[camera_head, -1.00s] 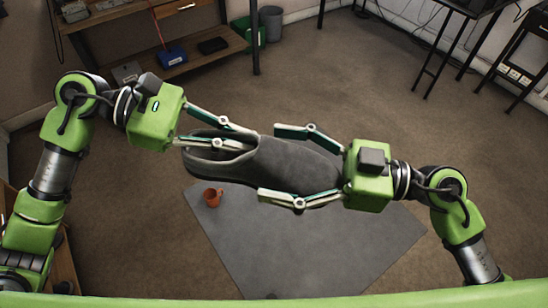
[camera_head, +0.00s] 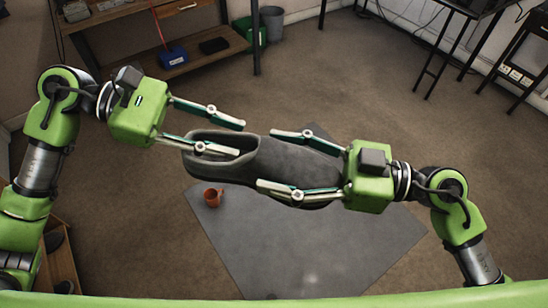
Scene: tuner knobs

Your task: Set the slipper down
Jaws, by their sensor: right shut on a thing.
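The dark grey slipper (camera_head: 298,163) is held in the air above the grey mat (camera_head: 300,248), its opening facing left. My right gripper (camera_head: 267,159) is shut on the slipper, with one finger along each side of its toe half. My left gripper (camera_head: 241,138) is open at the slipper's heel end. Its upper finger is clear of the slipper in this view, and its lower finger overlaps the opening. I cannot tell whether that lower finger touches the slipper.
An orange-brown mug (camera_head: 212,197) stands near the mat's left edge. A wooden shelf unit (camera_head: 190,62) with a blue box is at the back left, beside a green bin (camera_head: 250,33) and a grey bin (camera_head: 271,22). Most of the mat and the floor on the right are clear.

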